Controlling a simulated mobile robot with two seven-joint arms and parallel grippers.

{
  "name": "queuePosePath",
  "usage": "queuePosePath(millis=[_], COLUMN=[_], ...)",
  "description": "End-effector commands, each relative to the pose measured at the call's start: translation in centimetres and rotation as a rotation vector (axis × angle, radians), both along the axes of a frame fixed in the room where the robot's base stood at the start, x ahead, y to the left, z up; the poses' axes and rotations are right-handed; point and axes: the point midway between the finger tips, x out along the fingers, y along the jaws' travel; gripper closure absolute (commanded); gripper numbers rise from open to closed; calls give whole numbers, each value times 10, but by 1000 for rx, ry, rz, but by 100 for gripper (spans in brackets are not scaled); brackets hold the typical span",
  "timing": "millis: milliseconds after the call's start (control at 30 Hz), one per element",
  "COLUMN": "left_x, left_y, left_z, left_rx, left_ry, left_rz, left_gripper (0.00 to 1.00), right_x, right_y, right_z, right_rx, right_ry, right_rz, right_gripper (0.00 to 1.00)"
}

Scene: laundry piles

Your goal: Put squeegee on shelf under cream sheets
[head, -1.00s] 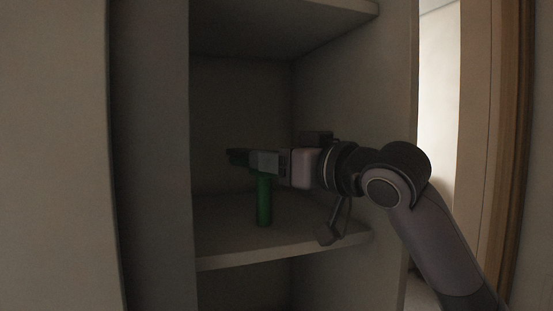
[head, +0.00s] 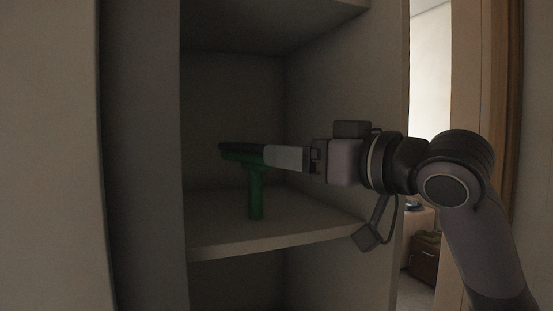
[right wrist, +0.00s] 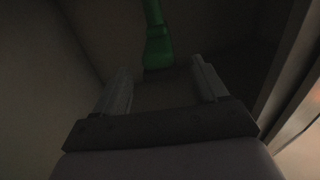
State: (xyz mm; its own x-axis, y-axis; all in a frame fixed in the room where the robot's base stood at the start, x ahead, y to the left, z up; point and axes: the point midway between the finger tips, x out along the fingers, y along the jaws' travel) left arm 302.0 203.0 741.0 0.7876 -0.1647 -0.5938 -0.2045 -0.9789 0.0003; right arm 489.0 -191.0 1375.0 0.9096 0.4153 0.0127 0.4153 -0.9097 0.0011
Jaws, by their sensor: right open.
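The green squeegee (head: 256,190) stands upright on the cabinet shelf (head: 310,222), its handle end down and its dark head at the top. It also shows in the right wrist view (right wrist: 158,45), beyond the fingertips. My right gripper (head: 268,157) reaches in from the right at the height of the squeegee's head. Its fingers are apart and empty in the right wrist view, with the tips close to the squeegee; whether they touch it I cannot tell. No cream sheets show. My left gripper is not in view.
Another shelf (head: 260,25) lies above, and a dark space opens below the squeegee's shelf. The cabinet's right side wall (head: 345,100) is close to my right arm. A doorway with a brown case (head: 424,258) shows at the right.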

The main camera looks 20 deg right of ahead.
Motion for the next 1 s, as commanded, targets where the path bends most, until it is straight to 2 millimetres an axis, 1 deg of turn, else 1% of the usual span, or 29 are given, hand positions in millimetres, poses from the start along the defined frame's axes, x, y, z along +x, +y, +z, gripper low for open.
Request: queuePosePath(millis=[33,100,200,333,467,1000], left_x=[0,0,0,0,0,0], left_y=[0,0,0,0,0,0], left_z=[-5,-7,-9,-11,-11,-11], left_rx=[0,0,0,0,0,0], left_ry=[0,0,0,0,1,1], left_rz=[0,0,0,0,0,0], left_gripper=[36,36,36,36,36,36], right_x=[-11,-23,-36,-46,-49,-48], right_y=[-6,-11,-17,-21,-22,-22], right_z=[-1,-2,-1,0,0,0], right_rx=[1,-1,2,1,0,1], right_ry=[-4,-4,-4,-2,-1,0], right_rz=[-2,-2,-2,-1,-1,0], right_gripper=[28,28,28,28,28,28])
